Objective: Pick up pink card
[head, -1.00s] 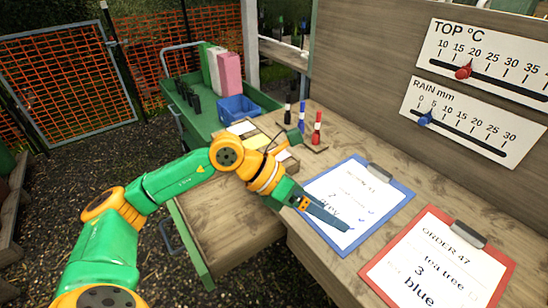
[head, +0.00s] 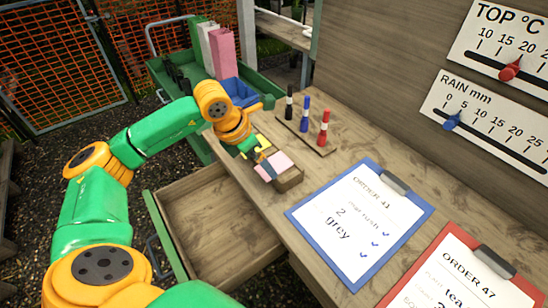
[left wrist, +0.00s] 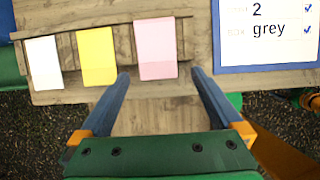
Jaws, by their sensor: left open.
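The pink card (head: 277,163) lies at the near end of a wooden card holder on the bench, beside the blue clipboard. In the left wrist view the pink card (left wrist: 155,48) is the rightmost of three cards, after a white card (left wrist: 44,63) and a yellow card (left wrist: 97,55). My left gripper (left wrist: 160,72) is open and empty. Its two fingers straddle the sideways span of the pink card, with their tips near its lower edge. I cannot tell the height gap. In the head view my left gripper partly hides the cards. My right gripper is out of view.
A blue clipboard (head: 372,178) and a red clipboard (head: 448,240) lie to the right. Black, blue and red markers (head: 324,128) stand behind the cards. An open drawer (head: 225,215) juts out in front. A green cart (head: 165,78) with a blue crate stands at the back.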

